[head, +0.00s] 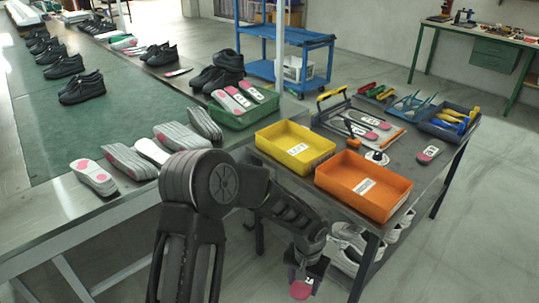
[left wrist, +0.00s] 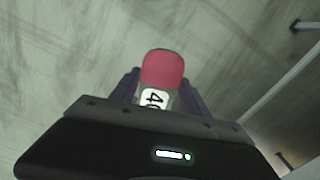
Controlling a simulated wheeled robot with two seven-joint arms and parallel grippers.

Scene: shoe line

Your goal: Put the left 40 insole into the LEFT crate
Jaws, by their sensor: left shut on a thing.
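In the left wrist view, the insole (left wrist: 162,72) sticks out between the fingers (left wrist: 160,92), with a white label reading 40 partly hidden by the gripper body. A yellow crate (head: 275,157) and an orange crate (head: 345,202) stand on the side table, both with white labels too small to read. Both look empty. My right gripper is not in view.
A green tray (head: 240,122) holds insoles behind the yellow crate. The floor at right is clear.

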